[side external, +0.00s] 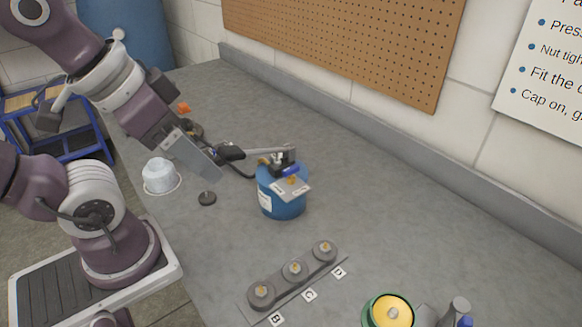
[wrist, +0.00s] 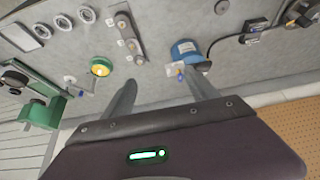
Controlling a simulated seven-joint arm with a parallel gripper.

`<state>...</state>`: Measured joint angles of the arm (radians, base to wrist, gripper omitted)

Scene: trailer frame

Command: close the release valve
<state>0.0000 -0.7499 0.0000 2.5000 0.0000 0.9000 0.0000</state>
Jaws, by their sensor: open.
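A blue canister (side external: 281,198) stands upright on the grey bench, with dark fittings on top. A small blue lever (side external: 291,170) sits on these fittings above an orange-yellow knob (side external: 292,180) and a pale plate. I take the blue lever to be the release valve's handle, but cannot be sure. The canister (wrist: 184,48) also shows in the wrist view, just beyond my right finger. My gripper (wrist: 164,79) is open and empty, its two grey fingers wide apart. One finger reaches near the canister's top; whether it touches cannot be told. The valve's exact position is too small to tell.
A dark rail with several round fittings (side external: 295,268) lies in front of the canister. A green-rimmed yellow dish (side external: 392,310) is at the front right. A white tub (side external: 160,174) and a black disc (side external: 207,198) stand left.

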